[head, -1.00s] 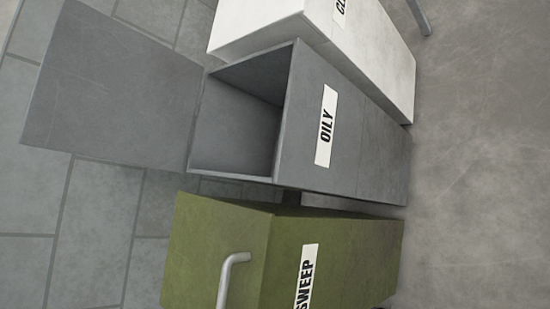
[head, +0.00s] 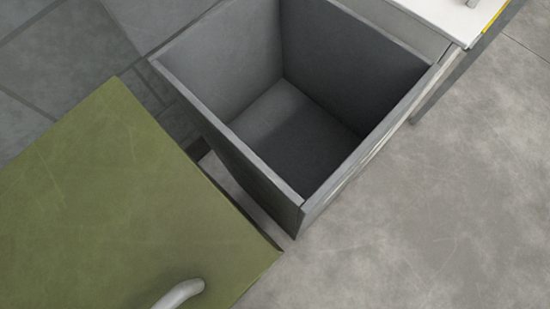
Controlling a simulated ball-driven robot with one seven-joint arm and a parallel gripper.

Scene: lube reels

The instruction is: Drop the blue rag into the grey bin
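The grey bin (head: 245,170) stands in the upper middle of the head view with its top open. I look down into it, and the part of its inside that I see is empty. Its label is not readable from here. The blue rag is not in view. My gripper is not in view either, so I cannot see whether it holds anything.
A green bin (head: 120,200) with a closed lid and a metal handle (head: 180,294) stands close at the left. A white bin (head: 450,15) is at the upper right. Bare concrete floor (head: 430,210) lies at the lower right.

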